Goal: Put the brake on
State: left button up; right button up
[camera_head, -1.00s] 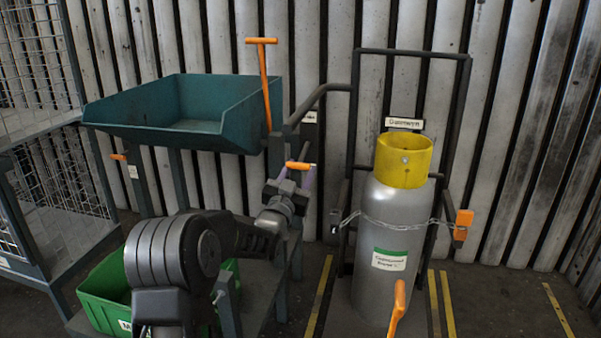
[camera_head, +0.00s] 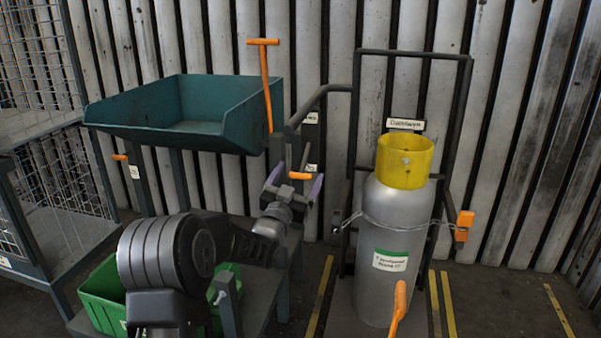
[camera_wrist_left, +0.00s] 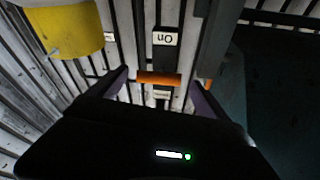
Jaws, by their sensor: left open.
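A short orange handle (camera_head: 299,176) sits at the side of the teal tipping bin's stand. In the left wrist view the orange handle (camera_wrist_left: 158,78) lies crosswise between my fingers, with a label reading "On" (camera_wrist_left: 165,38) above it in the picture. A second label (camera_wrist_left: 162,95) sits just below it. My left gripper (camera_head: 295,184) is open, with one purple-grey finger on either side of the handle. The fingers (camera_wrist_left: 160,95) also show in the left wrist view. I cannot tell whether they touch the handle. My right gripper is not in view.
The teal bin (camera_head: 180,112) with an orange T-handle (camera_head: 264,80) stands above. A grey gas cylinder (camera_head: 385,250) with a yellow collar (camera_head: 405,161) is chained to a rack at right. A green crate (camera_head: 100,290) is low at left. Mesh shelving (camera_head: 60,190) stands far left.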

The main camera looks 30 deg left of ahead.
pick_arm(q)
jog(key=v, duration=0.6)
jog(key=shift+p, duration=0.35)
jog(key=shift+s, duration=0.1)
